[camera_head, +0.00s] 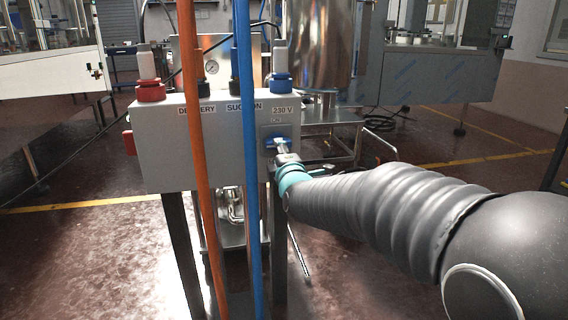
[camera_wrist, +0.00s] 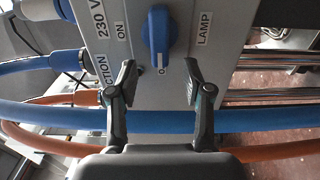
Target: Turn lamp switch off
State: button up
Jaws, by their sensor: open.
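The lamp switch is a blue rotary knob (camera_wrist: 159,38) on the grey box (camera_wrist: 180,75), between an ON label (camera_wrist: 121,31) and a LAMP label (camera_wrist: 203,27). In the wrist view the knob's long axis runs up and down, with a white mark at its lower end. My gripper (camera_wrist: 160,82) is open; its two dark fingers stand apart on either side below the knob, and nothing is between them. In the camera_head view my gripper (camera_head: 286,158) is just in front of the switch (camera_head: 280,141) and partly covers it. I cannot tell whether it touches.
An orange hose (camera_head: 191,150) and a blue hose (camera_head: 247,150) hang in front of the box, left of my gripper. They cross below the knob in the wrist view. A red connector (camera_head: 150,91) and a blue connector (camera_head: 281,82) sit on top. Open floor lies right.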

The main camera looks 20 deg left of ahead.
jog(key=v, duration=0.6)
dwell(0.4)
jog(key=s+d+f+m+g+h, duration=0.1)
jog(key=s+f+m+g, duration=0.1)
jog(key=f+m+g, duration=0.3)
jog(key=s+f+m+h, duration=0.1)
jog(key=s+f+m, duration=0.1)
jog(key=f, duration=0.5)
jog(key=s+d+f+m+g+h, duration=0.2)
jog(key=s+d+f+m+g, duration=0.15)
jog(key=s+d, duration=0.2)
jog(key=s+d+r+m+h+p, duration=0.1)
jog(key=s+d+m, duration=0.3)
jog(key=d, duration=0.6)
jog(key=s+d+r+m+h+p, duration=0.2)
jog(key=s+d+r+m, duration=0.2)
jog(key=s+d, duration=0.5)
jog(key=s+d+r+m+g+h+p, duration=0.1)
jog(key=s+d+m, duration=0.5)
jog(key=d, duration=0.6)
jog(key=shift+s+r+h+p, duration=0.35)
jog(key=shift+s+r+h, duration=0.15)
jog(key=shift+r+h, duration=0.25)
